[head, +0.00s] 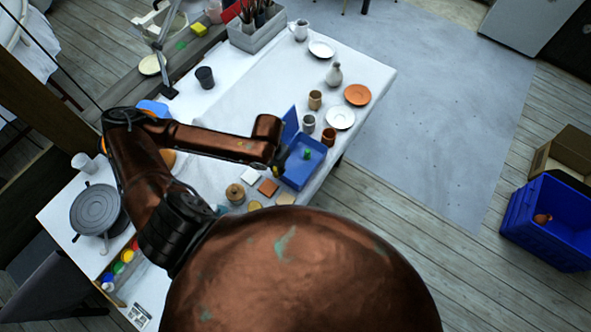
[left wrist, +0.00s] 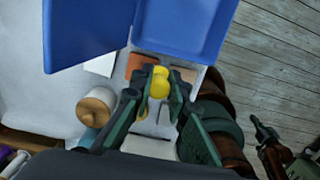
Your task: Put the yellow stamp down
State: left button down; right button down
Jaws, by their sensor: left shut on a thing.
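The yellow stamp (left wrist: 159,82) is between the fingers of my left gripper (left wrist: 158,92) in the left wrist view, and the gripper is shut on it. In the head view my left gripper (head: 281,158) is at the left edge of the open blue box (head: 312,172), by its raised lid (head: 290,124). The stamp is not clear there. A small green piece (head: 307,154) stands inside the box. Dark green and copper parts of mine, perhaps my right gripper (left wrist: 262,132), show at the right of the wrist view; its fingers are unclear.
White, orange (head: 268,187) and tan tiles lie beside the box, with a round lidded wooden jar (head: 235,193). Cups, a vase (head: 334,74) and plates stand beyond the box. A brown cup (head: 328,137) is close to its far corner. The table edge is near on the right.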

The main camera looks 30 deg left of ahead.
pick_arm(q)
jog(key=w+d+f, duration=0.1)
jog(key=w+f, duration=0.3)
jog(key=w+d+f, duration=0.1)
jog(key=w+f, duration=0.1)
jog(key=w, duration=0.1)
jog(key=shift+d+f, duration=0.2)
jog(key=shift+d, duration=0.15)
jog(key=shift+w+d+f, duration=0.1)
jog(key=shift+w+f, duration=0.1)
jog(key=shift+f, duration=1.5)
jog(key=shift+f, duration=0.2)
jog(key=c, duration=1.9)
grip_release()
